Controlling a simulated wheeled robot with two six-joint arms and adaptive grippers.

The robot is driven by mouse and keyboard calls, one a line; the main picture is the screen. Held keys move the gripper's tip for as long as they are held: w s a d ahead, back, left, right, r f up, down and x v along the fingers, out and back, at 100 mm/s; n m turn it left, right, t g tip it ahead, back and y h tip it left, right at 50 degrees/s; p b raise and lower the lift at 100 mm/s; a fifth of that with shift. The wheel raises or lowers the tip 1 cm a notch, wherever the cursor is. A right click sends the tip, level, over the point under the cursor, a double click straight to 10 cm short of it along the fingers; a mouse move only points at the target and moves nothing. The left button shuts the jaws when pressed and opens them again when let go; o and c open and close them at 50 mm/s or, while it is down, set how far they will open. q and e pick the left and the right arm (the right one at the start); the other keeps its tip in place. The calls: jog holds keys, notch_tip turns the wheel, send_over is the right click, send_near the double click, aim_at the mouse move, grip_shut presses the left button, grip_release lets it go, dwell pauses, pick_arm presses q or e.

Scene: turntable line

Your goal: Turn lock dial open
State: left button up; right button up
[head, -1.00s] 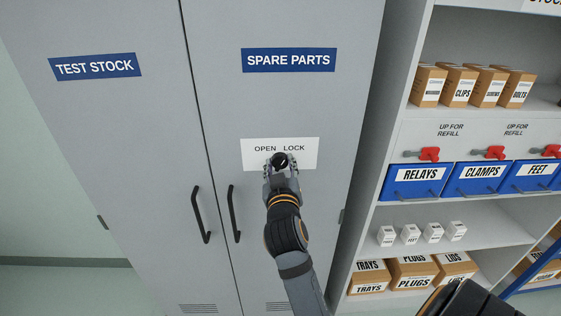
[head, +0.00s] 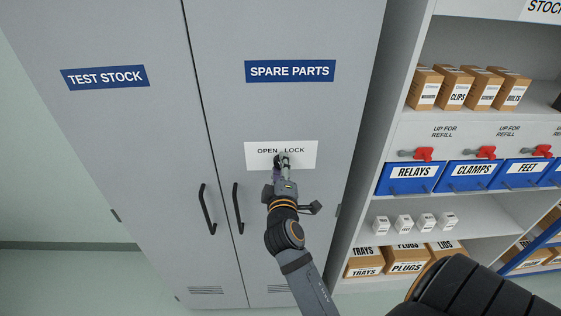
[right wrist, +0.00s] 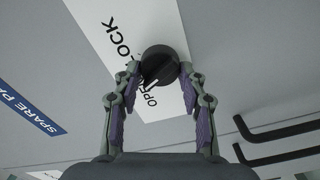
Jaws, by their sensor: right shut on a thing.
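The lock dial is a round black knob on a white plate (head: 304,160) marked OPEN and LOCK, on the grey SPARE PARTS door. In the right wrist view the dial (right wrist: 160,63) sits between the fingertips, and its white pointer line points toward the word OPEN. My right gripper (head: 283,160) is shut on the dial, with a finger on either side of it; it also shows in the right wrist view (right wrist: 158,78). In the head view the gripper mostly hides the dial. My left gripper is not in view.
Two dark door handles (head: 238,208) (head: 207,209) stand out below and left of the plate. The TEST STOCK door (head: 130,140) is on the left. At right is an open shelf with blue bins (head: 413,179) and cardboard boxes (head: 426,88).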

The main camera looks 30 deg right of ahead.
jog(key=shift+n+p, duration=1.15)
jog(key=shift+n, duration=0.95)
jog(key=shift+f, duration=0.1)
jog(key=o, duration=1.1)
